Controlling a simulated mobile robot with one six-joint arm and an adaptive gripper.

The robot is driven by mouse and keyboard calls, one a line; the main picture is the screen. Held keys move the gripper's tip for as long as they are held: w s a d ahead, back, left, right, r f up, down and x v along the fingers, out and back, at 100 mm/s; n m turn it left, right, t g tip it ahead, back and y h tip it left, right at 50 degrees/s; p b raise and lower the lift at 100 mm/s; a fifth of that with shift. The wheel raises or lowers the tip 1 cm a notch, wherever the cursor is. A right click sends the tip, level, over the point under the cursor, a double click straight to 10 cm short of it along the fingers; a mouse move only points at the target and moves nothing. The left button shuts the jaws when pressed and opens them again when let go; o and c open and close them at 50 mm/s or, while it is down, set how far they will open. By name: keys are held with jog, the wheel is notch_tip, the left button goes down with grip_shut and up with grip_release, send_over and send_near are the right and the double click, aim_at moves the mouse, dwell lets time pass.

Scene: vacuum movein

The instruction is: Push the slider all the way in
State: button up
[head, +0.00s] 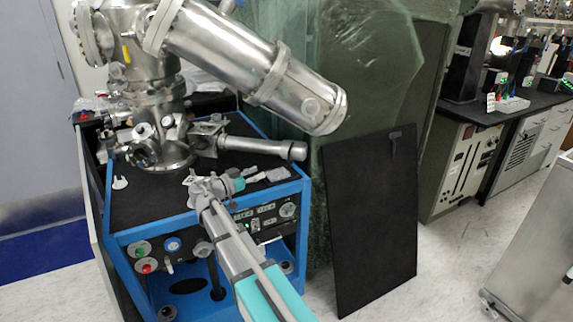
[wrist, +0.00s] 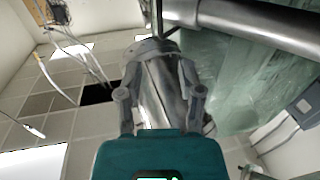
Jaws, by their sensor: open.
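A horizontal metal tube (head: 262,146) sticks out to the right from the steel vacuum chamber (head: 165,140); it carries a thicker end piece (head: 297,151). I cannot tell which part of it is the slider. A metal tube also crosses the upper right of the wrist view (wrist: 262,27). My gripper (head: 208,186) is low in front of the chamber, below and left of the tube, over the front edge of the blue cart. In the wrist view my gripper (wrist: 160,94) has its two fingers apart, with a steel cylinder visible beyond them. No grip on anything shows.
The blue-framed cart (head: 300,190) carries the chamber; its front has buttons and a control panel. A large angled steel cylinder (head: 255,65) hangs above the tube. A black panel (head: 370,220) leans at right. Open floor (head: 440,285) lies beyond it.

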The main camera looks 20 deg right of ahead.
aim_at(289, 165)
jog(key=shift+d, duration=0.15)
jog(key=x, duration=1.3)
jog(key=shift+w+d+f, duration=0.1)
jog(key=shift+w+d, duration=0.05)
jog(key=shift+d, duration=0.1)
jog(key=shift+c, duration=0.2)
grip_shut()
